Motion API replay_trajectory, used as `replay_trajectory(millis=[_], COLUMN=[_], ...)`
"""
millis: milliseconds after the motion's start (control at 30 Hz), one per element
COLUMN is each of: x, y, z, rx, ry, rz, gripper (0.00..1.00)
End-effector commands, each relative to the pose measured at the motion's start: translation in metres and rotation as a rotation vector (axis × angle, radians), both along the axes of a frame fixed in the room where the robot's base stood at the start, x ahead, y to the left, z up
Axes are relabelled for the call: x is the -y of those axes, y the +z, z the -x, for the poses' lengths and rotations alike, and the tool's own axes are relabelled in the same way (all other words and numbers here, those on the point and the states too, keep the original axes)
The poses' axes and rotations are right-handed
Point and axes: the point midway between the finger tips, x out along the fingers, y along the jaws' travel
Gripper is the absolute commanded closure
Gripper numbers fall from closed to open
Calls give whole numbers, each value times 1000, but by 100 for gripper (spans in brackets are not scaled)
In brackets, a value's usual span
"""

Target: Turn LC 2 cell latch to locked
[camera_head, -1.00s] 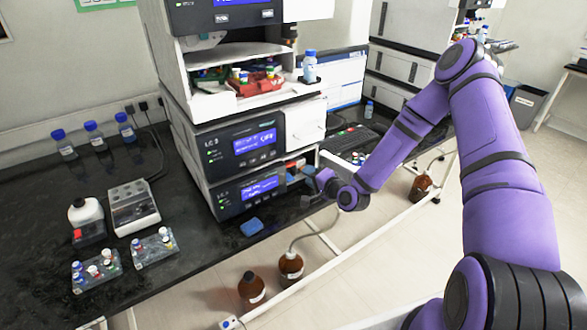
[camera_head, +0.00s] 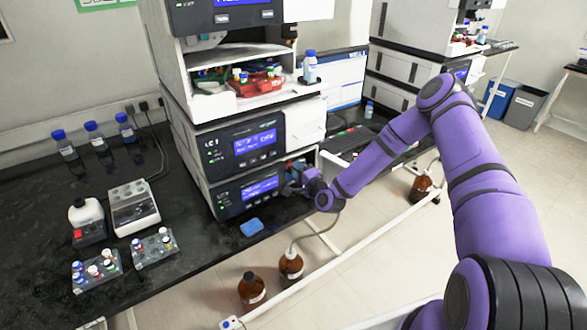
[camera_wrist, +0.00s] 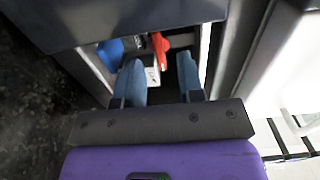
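The lower module of the near stack (camera_head: 234,203) has an open compartment at its right end. In the wrist view, a red lever-like part (camera_wrist: 160,46) shows inside the opening, next to a blue part (camera_wrist: 110,50) and a small white labelled block (camera_wrist: 152,74). The red part may be the cell latch; its position cannot be read. My gripper (camera_head: 291,188) is at the compartment front. In the wrist view my gripper (camera_wrist: 160,62) has its two blue-grey fingers apart, with the white block showing between them and the red part just beyond. I cannot tell whether either finger touches anything.
A blue block (camera_head: 251,227) lies on the black bench before the stack. Brown bottles (camera_head: 290,268) stand below the bench edge. Vial racks (camera_head: 154,247) are at left. A grey panel (camera_wrist: 120,18) overhangs the opening in the wrist view.

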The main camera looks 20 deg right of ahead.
Motion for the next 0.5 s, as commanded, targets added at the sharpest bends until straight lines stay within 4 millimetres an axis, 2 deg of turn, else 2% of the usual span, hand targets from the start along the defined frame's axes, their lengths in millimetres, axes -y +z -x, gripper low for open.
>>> replay_trajectory(millis=[200,500], x=[-7,-8], y=[0,0], z=[-20,-24], rx=[0,-1], ry=[1,1], rz=[0,0], gripper=[65,65])
